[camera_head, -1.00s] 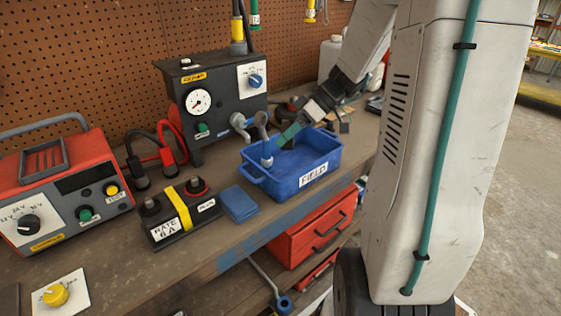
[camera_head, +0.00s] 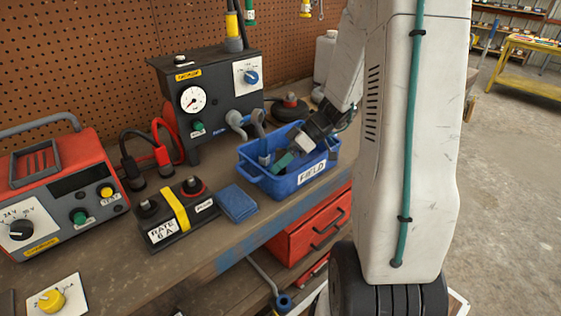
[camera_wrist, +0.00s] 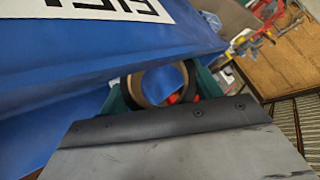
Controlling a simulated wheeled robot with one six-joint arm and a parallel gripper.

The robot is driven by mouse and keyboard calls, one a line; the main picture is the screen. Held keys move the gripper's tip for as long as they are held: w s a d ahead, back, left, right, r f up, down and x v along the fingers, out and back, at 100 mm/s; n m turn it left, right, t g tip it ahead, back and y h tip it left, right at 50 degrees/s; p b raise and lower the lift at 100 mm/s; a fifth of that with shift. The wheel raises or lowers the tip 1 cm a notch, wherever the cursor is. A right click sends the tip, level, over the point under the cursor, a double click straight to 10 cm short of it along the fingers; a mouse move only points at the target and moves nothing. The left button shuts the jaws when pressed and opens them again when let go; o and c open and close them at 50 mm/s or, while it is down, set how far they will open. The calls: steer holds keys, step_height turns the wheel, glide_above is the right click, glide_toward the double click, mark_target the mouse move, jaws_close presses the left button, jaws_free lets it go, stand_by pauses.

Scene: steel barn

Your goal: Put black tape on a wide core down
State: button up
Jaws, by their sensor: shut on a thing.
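The black tape (camera_wrist: 136,90) shows in the wrist view as a ring with a tan core, between the teal fingertips of my gripper. My gripper (camera_head: 284,164) is shut on it, low inside the blue bin (camera_head: 312,178) labelled FIELD. In the head view the tape is not clear, as the bin wall and the gripper hide most of it. The bin's blue wall (camera_wrist: 90,50) fills the upper left of the wrist view. I cannot tell whether the tape touches the bin floor.
A dark round-based object (camera_head: 290,110) sits at the back. A blue cloth (camera_head: 237,203) and a black box with a yellow strap (camera_head: 178,215) lie left of the bin. A red drawer unit (camera_head: 312,225) is below the bench.

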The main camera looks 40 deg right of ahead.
steer(key=shift+f, duration=0.6)
steer(key=o, duration=0.6)
